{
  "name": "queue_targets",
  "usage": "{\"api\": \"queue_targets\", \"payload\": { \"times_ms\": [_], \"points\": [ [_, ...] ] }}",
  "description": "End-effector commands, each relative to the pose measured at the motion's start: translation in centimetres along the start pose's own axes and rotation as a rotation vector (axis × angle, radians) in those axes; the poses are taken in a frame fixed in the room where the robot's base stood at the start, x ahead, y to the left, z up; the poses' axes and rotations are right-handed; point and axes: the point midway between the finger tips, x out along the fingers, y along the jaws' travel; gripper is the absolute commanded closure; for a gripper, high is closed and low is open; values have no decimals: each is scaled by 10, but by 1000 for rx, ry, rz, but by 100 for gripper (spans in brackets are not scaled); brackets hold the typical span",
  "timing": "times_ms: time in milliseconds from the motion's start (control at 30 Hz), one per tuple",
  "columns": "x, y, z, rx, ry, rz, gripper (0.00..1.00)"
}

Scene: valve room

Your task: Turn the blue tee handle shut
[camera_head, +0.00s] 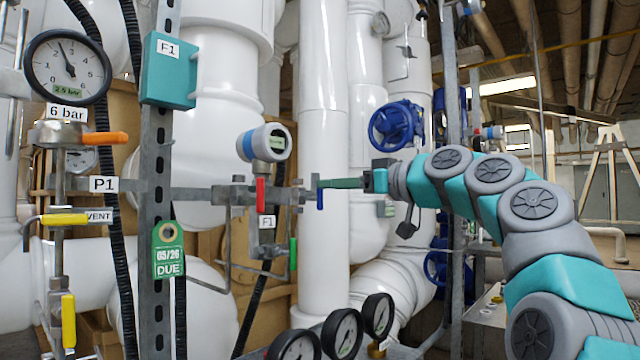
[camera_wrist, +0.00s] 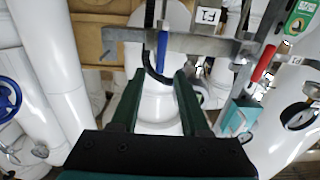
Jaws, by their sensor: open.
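The blue tee handle (camera_head: 320,199) is a small blue lever that stands upright in the picture, at the right end of the grey manifold bar (camera_head: 225,194). In the wrist view the blue handle (camera_wrist: 162,52) shows near the top middle, in line with the gap between my fingers. My gripper (camera_head: 322,183) comes in from the right, its green fingers close to the handle's upper end in the picture. In the wrist view my gripper (camera_wrist: 159,75) is open with nothing held. Whether a finger touches the handle I cannot tell.
A red handle (camera_head: 261,195) and a green handle (camera_head: 293,254) sit left of the blue one, below a round gauge (camera_head: 265,143). A blue handwheel (camera_head: 396,126) is above my wrist. White pipes (camera_head: 323,120) stand close behind. Several dial gauges (camera_head: 342,333) are below.

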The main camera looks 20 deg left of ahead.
Motion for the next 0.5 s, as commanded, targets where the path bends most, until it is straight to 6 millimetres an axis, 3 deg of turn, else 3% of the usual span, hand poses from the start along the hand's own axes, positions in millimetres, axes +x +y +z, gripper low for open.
{"api": "queue_targets", "payload": {
  "times_ms": [300, 500],
  "points": [
    [43, 1, 0, 2, -3, 2, 54],
    [48, 1, 0, 1, 1, 2, 54]
  ]
}}
